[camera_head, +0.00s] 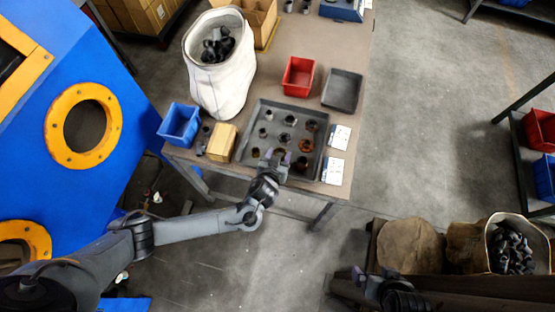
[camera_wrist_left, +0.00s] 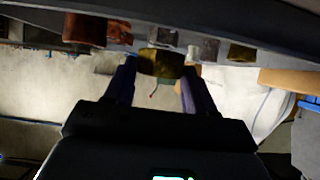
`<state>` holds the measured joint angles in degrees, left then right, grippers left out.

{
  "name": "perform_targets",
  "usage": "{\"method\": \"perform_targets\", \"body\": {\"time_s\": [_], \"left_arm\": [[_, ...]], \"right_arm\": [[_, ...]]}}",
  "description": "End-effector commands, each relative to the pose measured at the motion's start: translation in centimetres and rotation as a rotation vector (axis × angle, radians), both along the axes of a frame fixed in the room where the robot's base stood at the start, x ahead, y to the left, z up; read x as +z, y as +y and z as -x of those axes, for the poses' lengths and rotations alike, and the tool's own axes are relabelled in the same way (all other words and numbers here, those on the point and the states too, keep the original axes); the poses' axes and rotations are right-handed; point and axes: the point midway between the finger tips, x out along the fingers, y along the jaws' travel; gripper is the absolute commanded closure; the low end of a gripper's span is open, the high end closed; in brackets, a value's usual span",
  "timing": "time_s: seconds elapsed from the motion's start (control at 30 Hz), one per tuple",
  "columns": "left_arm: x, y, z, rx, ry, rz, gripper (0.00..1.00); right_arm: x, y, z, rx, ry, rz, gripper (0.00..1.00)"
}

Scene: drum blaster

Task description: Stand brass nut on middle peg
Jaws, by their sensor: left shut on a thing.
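My left gripper (camera_head: 279,159) is over the front part of a grey tray (camera_head: 245,137) on the workbench. In the left wrist view, its two fingers (camera_wrist_left: 160,82) are shut on a brass-coloured nut (camera_wrist_left: 160,62). In the head view the nut is small and partly hidden by the gripper. Several small dark parts stand in rows in the tray, one at the middle position (camera_head: 285,138), and a rust-orange one (camera_head: 306,145) is to its right. Bare pegs are too small to tell. My right gripper (camera_head: 372,276) is at the bottom right, away from the bench.
A white bucket (camera_head: 222,85) of dark parts stands behind the tray. A cardboard box (camera_head: 221,143) and a blue bin (camera_head: 180,125) are left of it. A red bin (camera_head: 298,76) and an empty dark tray (camera_head: 342,91) are behind. White cards (camera_head: 339,137) lie on the right.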

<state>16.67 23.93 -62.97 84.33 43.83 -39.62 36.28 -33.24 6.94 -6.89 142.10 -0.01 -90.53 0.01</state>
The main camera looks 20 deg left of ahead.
Motion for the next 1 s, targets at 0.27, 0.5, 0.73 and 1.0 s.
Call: {"method": "perform_targets", "body": {"time_s": [0.27,0.5,0.73,1.0], "left_arm": [[-1.3,0.6,-0.4,-0.002,0.0,0.0,0.84],[-3.7,0.5,-0.3,-0.001,0.001,0.002,0.84],[-4.0,0.5,-0.3,-0.002,0.0,0.002,0.84],[-4.6,0.6,-0.3,-0.001,0.001,0.003,0.84]], "right_arm": [[-0.3,-0.1,0.0,0.003,0.0,0.004,0.0],[-0.3,-0.1,0.0,0.002,0.001,0.003,0.0],[-0.3,0.0,0.0,-0.001,0.001,-0.001,0.0],[-0.7,0.1,0.0,-0.004,0.0,-0.005,0.0]]}}
